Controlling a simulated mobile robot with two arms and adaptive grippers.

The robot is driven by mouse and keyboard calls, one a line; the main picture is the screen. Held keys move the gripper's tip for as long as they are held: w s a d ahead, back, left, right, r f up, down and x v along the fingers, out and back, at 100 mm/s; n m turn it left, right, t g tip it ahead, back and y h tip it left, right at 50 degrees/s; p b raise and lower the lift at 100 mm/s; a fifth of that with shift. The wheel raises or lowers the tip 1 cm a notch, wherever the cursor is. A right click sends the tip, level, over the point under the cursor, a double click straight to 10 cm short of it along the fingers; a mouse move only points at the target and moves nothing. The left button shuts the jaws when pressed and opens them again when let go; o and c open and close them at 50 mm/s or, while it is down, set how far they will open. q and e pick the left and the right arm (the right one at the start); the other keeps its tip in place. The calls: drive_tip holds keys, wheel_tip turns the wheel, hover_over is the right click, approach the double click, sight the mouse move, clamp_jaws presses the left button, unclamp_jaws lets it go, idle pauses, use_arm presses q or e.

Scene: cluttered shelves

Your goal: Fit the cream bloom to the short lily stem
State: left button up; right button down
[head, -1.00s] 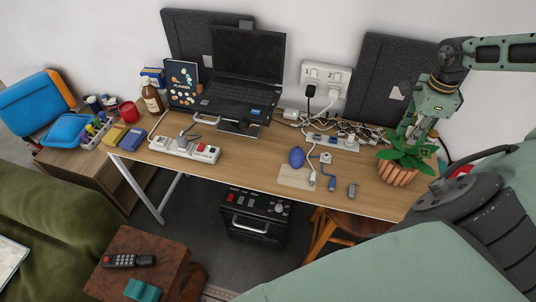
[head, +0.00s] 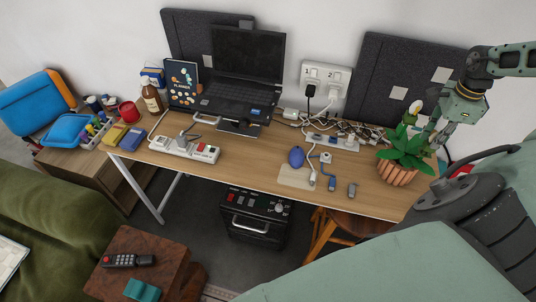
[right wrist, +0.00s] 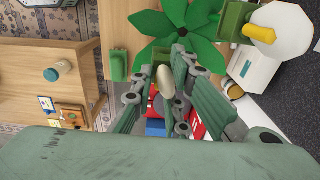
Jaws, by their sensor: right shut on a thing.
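The lily plant stands in a ribbed terracotta pot (head: 397,176) at the right end of the desk, with broad green leaves (head: 406,152). A pale flower with a yellow centre (head: 411,106) stands above the leaves; in the right wrist view it is a white disc with a yellow spike (right wrist: 262,32). My right gripper (head: 428,140) is beside the leaves on their right. In the right wrist view its fingers (right wrist: 166,92) are shut on a small cream egg-shaped piece (right wrist: 165,82), apparently the cream bloom. The short stem is not clearly visible. My left gripper is out of view.
Tangled cables and a power strip (head: 332,142) lie left of the plant. A dark pinboard (head: 375,75) leans on the wall behind. A blue oval object (head: 296,157) and small connectors lie mid-desk. The front edge of the desk is close to the pot.

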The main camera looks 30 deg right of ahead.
drive_tip(key=shift+f+b, duration=0.5)
drive_tip(key=shift+f, duration=0.45)
idle(0.8)
drive_tip(key=c, duration=1.6)
unclamp_jaws()
drive_tip(key=shift+c, duration=0.2)
drive_tip(key=shift+r, duration=0.2)
wheel_tip(320, 180, up, 12)
drive_tip(key=shift+f, duration=0.2)
